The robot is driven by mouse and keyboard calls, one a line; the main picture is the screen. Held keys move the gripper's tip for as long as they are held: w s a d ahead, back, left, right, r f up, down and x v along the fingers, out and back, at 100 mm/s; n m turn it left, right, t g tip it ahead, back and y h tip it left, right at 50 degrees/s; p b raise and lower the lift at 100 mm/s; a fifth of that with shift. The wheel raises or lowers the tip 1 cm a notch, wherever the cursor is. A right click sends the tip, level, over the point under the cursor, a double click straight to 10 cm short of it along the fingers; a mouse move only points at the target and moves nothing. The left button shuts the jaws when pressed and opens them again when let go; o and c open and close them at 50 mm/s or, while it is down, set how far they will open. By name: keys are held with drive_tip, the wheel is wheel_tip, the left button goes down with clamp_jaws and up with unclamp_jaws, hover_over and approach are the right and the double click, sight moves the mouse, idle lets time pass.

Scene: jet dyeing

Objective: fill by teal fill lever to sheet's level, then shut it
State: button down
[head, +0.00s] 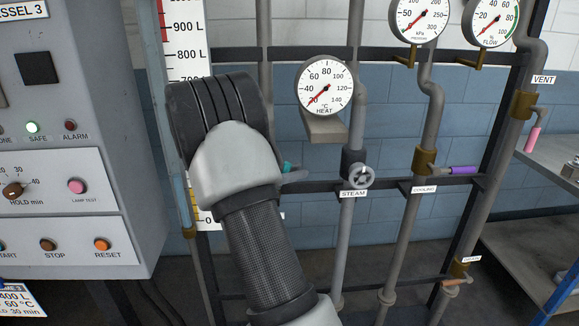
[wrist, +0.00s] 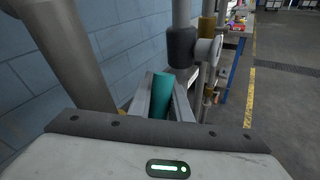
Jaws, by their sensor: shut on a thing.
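The teal fill lever (wrist: 163,97) sits between the two fingers of my gripper (wrist: 163,92) in the wrist view, and the fingers are shut on it. In the head view only a small teal piece of the lever (head: 287,167) shows beside my wrist, which hides the rest. The level scale (head: 188,45) shows 900 L and 800 L at the top and 0 at the bottom. My arm covers its middle, and I cannot tell the water level. The sheet (head: 22,299) at the lower left is cut off, with 400 L, 60 °C and a time in minutes showing.
A grey control panel (head: 75,130) stands left, its SAFE lamp lit green. Right of my gripper are the steam handwheel (head: 361,177), purple cooling lever (head: 465,170), pink vent lever (head: 532,140) and the heat gauge (head: 324,85). A metal shelf (head: 550,150) stands right.

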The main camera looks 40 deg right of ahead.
drive_tip(key=shift+s+d+f+m+t+y, duration=0.3)
drive_tip(key=shift+d+f+m+y, duration=0.15)
drive_tip(key=shift+f+y, duration=0.45)
drive_tip(key=shift+s+d+f+m+t+y, duration=0.25)
drive_tip(key=shift+d+f+m+y, duration=0.2)
drive_tip(key=shift+f+y, duration=0.4)
drive_tip(key=shift+s+d+f+m+t+y, duration=0.3)
drive_tip(key=shift+d+f+m+y, duration=0.15)
drive_tip(key=shift+f+y, duration=0.4)
drive_tip(key=c, duration=1.6)
unclamp_jaws()
drive_tip(key=shift+c, duration=0.2)
drive_tip(key=shift+a+r, duration=0.1)
drive_tip(key=shift+r, duration=0.05)
drive_tip(key=p+v, duration=0.2)
drive_tip(key=v, duration=1.5)
drive_tip(key=shift+r+p, duration=0.2)
drive_tip(key=shift+p, duration=0.1)
